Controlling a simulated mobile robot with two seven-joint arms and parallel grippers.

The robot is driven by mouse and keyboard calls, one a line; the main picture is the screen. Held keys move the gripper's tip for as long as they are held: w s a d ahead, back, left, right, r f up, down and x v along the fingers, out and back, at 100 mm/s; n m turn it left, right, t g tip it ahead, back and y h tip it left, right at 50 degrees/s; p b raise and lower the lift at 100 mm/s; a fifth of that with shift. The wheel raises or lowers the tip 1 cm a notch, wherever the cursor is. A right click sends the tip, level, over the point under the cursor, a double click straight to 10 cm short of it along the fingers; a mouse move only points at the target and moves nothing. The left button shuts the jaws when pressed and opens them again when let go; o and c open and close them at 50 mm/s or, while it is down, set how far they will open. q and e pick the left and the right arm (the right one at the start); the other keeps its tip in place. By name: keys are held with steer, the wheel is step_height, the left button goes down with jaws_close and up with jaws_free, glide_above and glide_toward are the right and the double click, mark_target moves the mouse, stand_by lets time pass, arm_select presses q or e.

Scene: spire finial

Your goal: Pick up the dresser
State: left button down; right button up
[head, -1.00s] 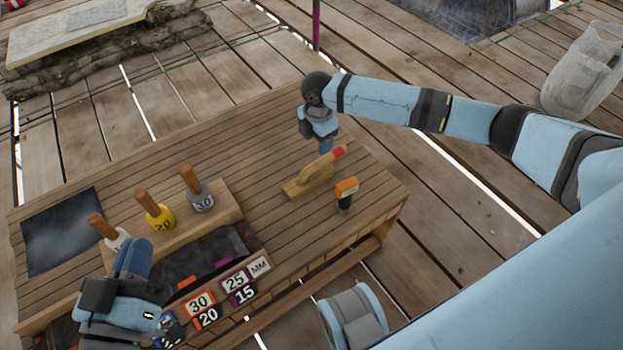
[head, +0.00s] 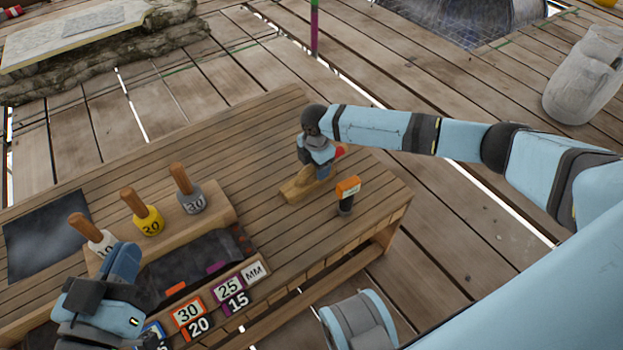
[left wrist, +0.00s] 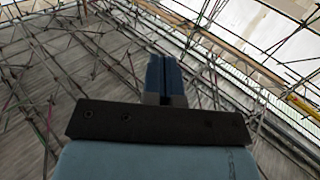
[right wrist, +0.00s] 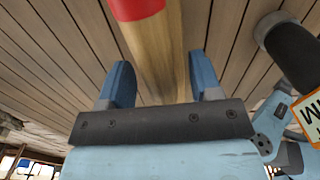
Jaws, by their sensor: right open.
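The dresser (head: 296,190) is a wooden tool with a red end, lying on the slatted bench. My right gripper (head: 321,172) is low over it and partly hides it in the head view. In the right wrist view the dresser's wooden part (right wrist: 155,50) runs between the two open blue fingers (right wrist: 160,82), with the red end (right wrist: 135,8) at the top. Whether a finger touches it I cannot tell. My left gripper (head: 125,262) is at the lower left above the bench, its fingers together (left wrist: 163,78) and nothing seen between them.
An orange-topped dark tool (head: 347,190) stands just right of the dresser. Several wooden-handled numbered weights, including a yellow one (head: 148,219), stand on a wooden block at left. Number tags (head: 188,313) line the front. The bench behind the dresser is clear.

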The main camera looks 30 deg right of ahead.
jaws_close()
steer(key=shift+r, duration=0.1)
